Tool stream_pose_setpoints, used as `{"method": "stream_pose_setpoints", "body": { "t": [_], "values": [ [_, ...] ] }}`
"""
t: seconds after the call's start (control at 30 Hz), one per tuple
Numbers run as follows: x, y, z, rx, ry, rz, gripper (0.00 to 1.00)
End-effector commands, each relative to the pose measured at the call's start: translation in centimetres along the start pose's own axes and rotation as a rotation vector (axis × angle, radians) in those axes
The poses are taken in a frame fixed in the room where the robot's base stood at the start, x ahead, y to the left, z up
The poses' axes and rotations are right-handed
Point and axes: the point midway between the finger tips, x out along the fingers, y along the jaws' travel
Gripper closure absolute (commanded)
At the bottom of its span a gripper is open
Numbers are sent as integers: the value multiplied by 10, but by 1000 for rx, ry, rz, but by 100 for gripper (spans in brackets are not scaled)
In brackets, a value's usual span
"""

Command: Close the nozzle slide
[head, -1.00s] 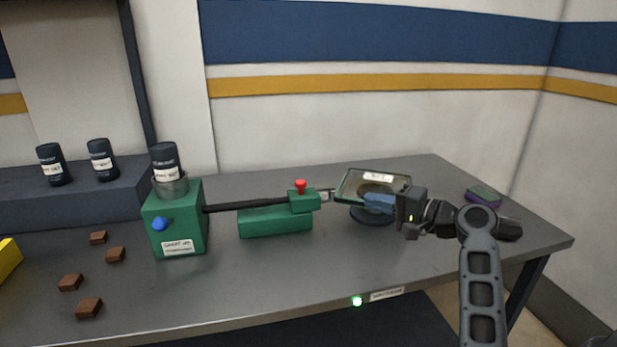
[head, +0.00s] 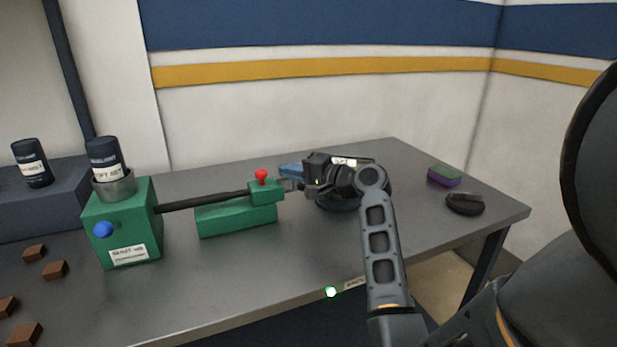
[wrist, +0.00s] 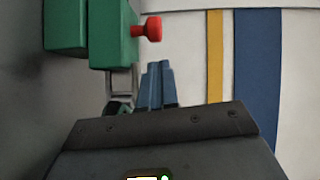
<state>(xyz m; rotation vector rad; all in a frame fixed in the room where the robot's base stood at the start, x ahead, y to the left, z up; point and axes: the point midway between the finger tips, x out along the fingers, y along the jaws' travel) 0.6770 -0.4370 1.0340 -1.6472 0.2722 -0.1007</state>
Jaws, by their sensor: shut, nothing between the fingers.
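A small green block (head: 266,192) with a red knob (head: 261,177) on top sits at the right end of a larger green base (head: 237,217). I take this block to be the nozzle slide. A metal bracket-like piece (wrist: 121,82) shows at its end in the wrist view. My gripper (head: 282,170) is shut and empty, its blue fingers just right of the red knob. In the wrist view the gripper (wrist: 156,68) points at the knob (wrist: 150,28) and block (wrist: 112,32), with a small gap. I cannot tell whether it touches anything.
A black rod (head: 205,201) runs left to a green box (head: 127,230) with a blue knob (head: 103,229). A green-purple sponge (head: 444,177) and black object (head: 465,203) lie right.

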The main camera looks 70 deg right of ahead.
Motion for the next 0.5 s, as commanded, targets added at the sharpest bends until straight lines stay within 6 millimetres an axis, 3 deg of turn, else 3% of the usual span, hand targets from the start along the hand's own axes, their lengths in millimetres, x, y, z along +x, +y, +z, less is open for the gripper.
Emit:
{"method": "stream_pose_setpoints", "body": {
  "t": [0.2, 0.5],
  "values": [
    [15, 1, 16, 0, -1, 1, 100],
    [17, 0, 18, 1, 1, 1, 100]
  ]
}}
